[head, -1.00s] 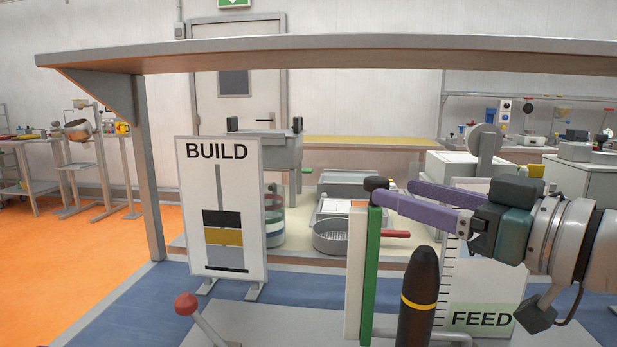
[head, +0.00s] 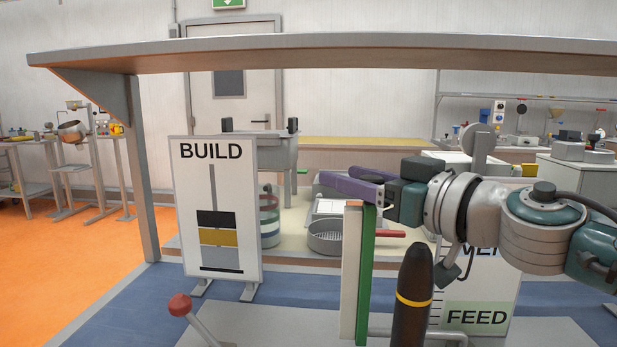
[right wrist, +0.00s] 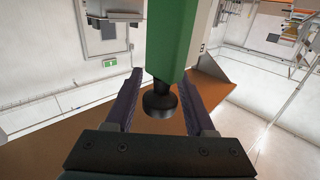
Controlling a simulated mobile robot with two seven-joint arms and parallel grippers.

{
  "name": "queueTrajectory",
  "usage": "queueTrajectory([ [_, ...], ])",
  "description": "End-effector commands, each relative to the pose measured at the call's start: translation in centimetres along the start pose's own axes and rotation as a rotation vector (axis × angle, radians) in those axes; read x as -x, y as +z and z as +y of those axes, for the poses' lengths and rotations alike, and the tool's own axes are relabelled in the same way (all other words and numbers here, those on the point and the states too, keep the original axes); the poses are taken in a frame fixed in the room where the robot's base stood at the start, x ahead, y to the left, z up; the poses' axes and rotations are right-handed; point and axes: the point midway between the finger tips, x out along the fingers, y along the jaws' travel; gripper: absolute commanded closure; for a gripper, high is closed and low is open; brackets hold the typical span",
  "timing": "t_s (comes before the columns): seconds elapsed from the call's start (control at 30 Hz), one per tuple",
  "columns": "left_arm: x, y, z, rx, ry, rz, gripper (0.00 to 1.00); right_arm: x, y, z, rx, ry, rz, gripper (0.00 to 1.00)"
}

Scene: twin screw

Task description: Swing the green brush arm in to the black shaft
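The green brush arm (head: 366,275) stands upright as a tall green strip with a pale backing on its left. The black shaft (head: 412,305), dark with a yellow band and a tapered top, stands just to its right, with a gap between them. My right gripper (head: 337,176) reaches in from the right at the top of the green arm. In the right wrist view, the black knob (right wrist: 159,100) at the end of the green bar (right wrist: 170,40) sits between the open purple fingers, with slim gaps beside it. My left gripper is out of view.
A BUILD sign (head: 217,215) stands to the left and a FEED board (head: 485,300) behind my right arm. A red-knobbed lever (head: 180,305) is at lower left. A red handle (head: 388,233) lies behind the green arm. A shelf (head: 330,54) spans overhead.

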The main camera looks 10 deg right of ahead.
Motion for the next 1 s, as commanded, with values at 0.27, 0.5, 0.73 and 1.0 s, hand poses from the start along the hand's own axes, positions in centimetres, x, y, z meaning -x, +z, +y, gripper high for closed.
queueTrajectory([
  [0.27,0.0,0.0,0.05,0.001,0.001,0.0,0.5,0.02,0.01,0.01,0.0,0.0,0.0,0.78],
  [0.5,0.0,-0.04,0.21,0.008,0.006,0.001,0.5,0.03,0.02,0.02,0.0,0.0,0.0,1.0],
  [0.73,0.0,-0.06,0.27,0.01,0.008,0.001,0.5,0.03,0.02,0.02,0.0,0.001,0.0,1.0],
  [1.0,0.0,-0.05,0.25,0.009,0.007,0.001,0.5,0.03,0.02,0.03,0.0,0.001,0.0,1.0],
])
